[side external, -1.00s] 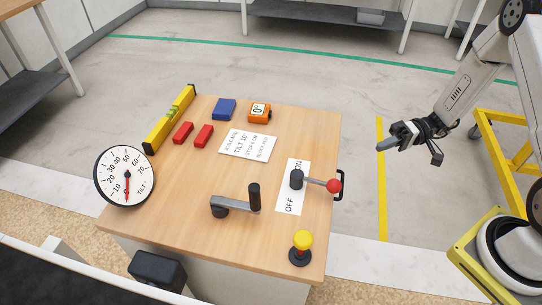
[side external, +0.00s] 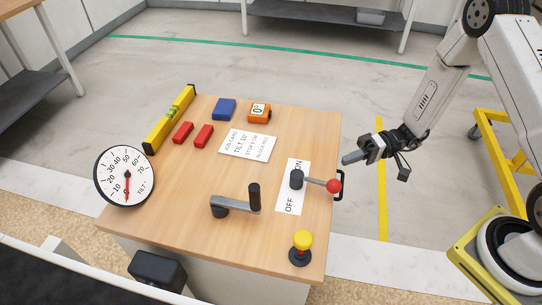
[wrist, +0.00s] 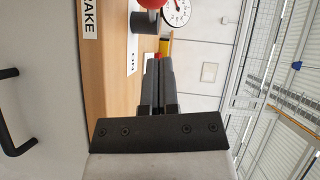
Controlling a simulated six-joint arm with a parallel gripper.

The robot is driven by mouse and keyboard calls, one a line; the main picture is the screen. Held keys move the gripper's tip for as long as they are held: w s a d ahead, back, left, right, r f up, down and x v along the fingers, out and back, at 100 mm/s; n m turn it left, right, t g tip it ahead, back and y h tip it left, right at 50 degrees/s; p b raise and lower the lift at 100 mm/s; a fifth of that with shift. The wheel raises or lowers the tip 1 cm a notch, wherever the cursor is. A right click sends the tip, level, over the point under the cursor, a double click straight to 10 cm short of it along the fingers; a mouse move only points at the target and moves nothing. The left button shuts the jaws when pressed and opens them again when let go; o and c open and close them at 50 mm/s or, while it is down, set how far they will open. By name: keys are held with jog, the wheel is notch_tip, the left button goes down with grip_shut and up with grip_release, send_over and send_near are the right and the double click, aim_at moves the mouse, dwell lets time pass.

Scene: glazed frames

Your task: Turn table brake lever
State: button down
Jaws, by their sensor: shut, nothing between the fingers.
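The brake lever (side external: 318,181) is a grey arm on a dark pivot with a red ball knob (side external: 334,186). It sits across the white OFF/ON label (side external: 287,203) near the table's right edge, its knob pointing right. The knob also shows at the top of the wrist view (wrist: 151,3), beside a partly visible "BRAKE" label (wrist: 88,17). My gripper (side external: 348,159) is shut and empty, off the table's right edge, above and slightly right of the knob in the side view. It is apart from the lever. In the wrist view its closed fingers (wrist: 158,68) point towards the table.
The wooden table (side external: 160,215) holds a crank (side external: 236,204), a yellow-topped button (side external: 301,245), a tilt dial (side external: 125,176), a yellow level (side external: 170,118), red blocks (side external: 193,134), a blue block (side external: 224,109), an orange gauge (side external: 259,112) and a card (side external: 248,145). A black handle (side external: 341,186) projects at the right edge.

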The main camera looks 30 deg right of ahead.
jog(key=shift+s+a+f, duration=0.25)
jog(key=shift+s+a, duration=0.3)
jog(key=shift+a, duration=0.35)
jog(key=shift+s+a+f, duration=0.2)
jog(key=shift+s+a, duration=0.35)
jog(key=shift+a, duration=0.3)
jog(key=shift+s+a+m+t+h, duration=0.5)
jog(key=shift+s+a+m+t, duration=0.8)
jog(key=shift+s+a+t, duration=0.4)
jog(key=shift+w+d, duration=0.1)
send_near(339, 189)
jog(key=d, duration=0.2)
jog(key=shift+s+d+r, duration=0.2)
jog(key=shift+s+d, duration=0.15)
jog(key=shift+d, duration=0.1)
jog(key=shift+s+d+r, duration=0.25)
jog(key=shift+s+d, duration=0.05)
jog(key=shift+d, duration=0.15)
